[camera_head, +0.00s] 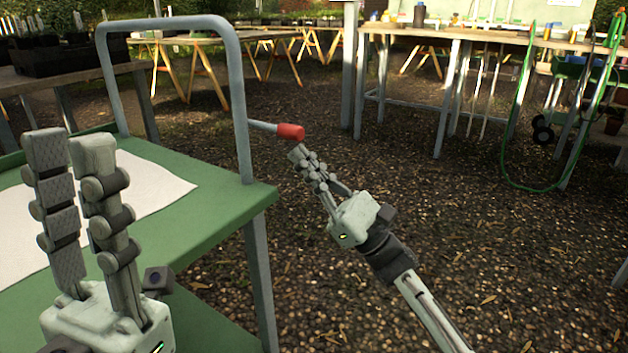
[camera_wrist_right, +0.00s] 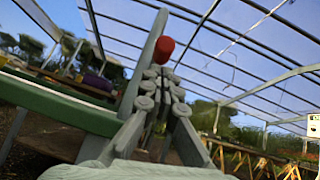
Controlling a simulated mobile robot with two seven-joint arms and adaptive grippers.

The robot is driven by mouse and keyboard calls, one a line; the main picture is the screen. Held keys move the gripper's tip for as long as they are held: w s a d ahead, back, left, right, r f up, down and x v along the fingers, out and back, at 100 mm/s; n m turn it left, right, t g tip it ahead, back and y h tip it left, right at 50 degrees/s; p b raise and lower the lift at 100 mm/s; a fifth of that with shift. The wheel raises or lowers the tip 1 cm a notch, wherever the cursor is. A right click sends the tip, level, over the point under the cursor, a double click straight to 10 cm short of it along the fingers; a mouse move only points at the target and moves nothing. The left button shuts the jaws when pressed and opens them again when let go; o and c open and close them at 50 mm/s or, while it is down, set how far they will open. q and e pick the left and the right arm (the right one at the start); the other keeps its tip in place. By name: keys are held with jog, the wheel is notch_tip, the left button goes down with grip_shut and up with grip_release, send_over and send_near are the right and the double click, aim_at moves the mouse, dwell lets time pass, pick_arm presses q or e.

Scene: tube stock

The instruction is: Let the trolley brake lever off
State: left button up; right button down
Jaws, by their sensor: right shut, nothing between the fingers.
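The brake lever (camera_head: 262,125) is a short grey bar with a red knob (camera_head: 290,132), sticking out to the right from the upright of the trolley's grey handle frame (camera_head: 240,110). The trolley (camera_head: 225,212) has a green top. My right gripper (camera_head: 298,152) is shut and empty, its fingertips just below the red knob. In the right wrist view the red knob (camera_wrist_right: 164,48) shows just beyond the closed fingertips (camera_wrist_right: 158,72); I cannot tell whether they touch. My left gripper (camera_head: 58,140) stands over the trolley at the left, fingers pointing up with a narrow gap between them.
A white sheet (camera_head: 150,190) lies on the trolley top. A workbench (camera_head: 490,38) stands at the back right with a green hose (camera_head: 507,130) hanging from it. Trestle tables (camera_head: 200,42) stand behind. The gravel floor (camera_head: 480,240) right of the trolley is clear.

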jog(key=shift+s+r, duration=0.1)
jog(key=shift+r, duration=0.35)
